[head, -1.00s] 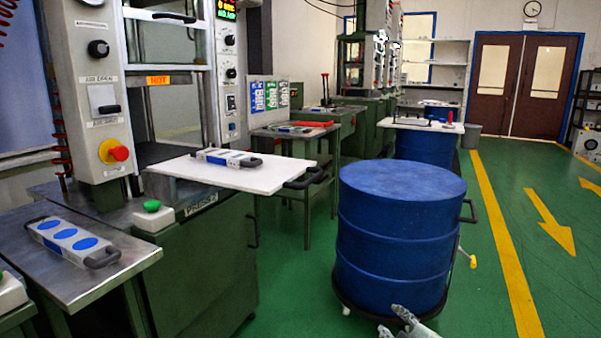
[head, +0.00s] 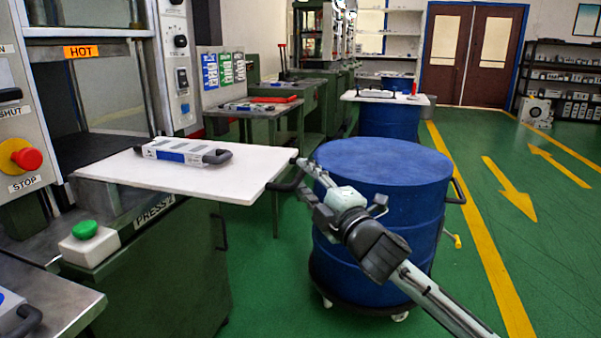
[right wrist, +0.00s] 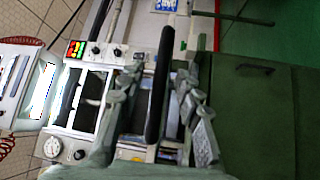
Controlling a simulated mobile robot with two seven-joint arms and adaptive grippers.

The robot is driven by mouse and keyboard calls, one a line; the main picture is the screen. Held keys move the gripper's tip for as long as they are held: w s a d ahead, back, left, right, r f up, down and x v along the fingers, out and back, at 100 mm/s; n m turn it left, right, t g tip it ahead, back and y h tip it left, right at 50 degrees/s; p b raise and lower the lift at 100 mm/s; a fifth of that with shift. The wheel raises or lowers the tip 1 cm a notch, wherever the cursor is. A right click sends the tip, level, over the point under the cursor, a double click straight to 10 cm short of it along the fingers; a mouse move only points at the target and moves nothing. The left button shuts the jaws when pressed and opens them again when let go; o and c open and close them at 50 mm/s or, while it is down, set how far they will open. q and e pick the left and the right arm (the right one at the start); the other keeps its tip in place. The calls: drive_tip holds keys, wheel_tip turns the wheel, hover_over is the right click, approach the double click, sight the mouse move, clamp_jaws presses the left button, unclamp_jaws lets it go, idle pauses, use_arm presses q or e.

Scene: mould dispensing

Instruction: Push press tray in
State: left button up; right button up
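The press tray (head: 243,172) is a white plate sticking out of the front of the press. A white and blue mould (head: 172,151) with a dark handle (head: 217,157) lies on it. A black tray handle (head: 284,184) is at its outer right end. My right gripper (head: 308,168) is at that handle, its arm coming in from the lower right. In the right wrist view the fingers of my right gripper (right wrist: 157,110) are apart, with a black handle bar (right wrist: 160,85) between them and gaps on both sides. My left gripper is not in view.
A blue drum (head: 385,165) on a wheeled base stands right behind my right arm. A box with a green button (head: 86,232) and a red stop knob (head: 27,159) are at the press. Green floor is free at the right.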

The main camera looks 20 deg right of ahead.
drive_tip(key=shift+x, duration=0.95)
clamp_jaws()
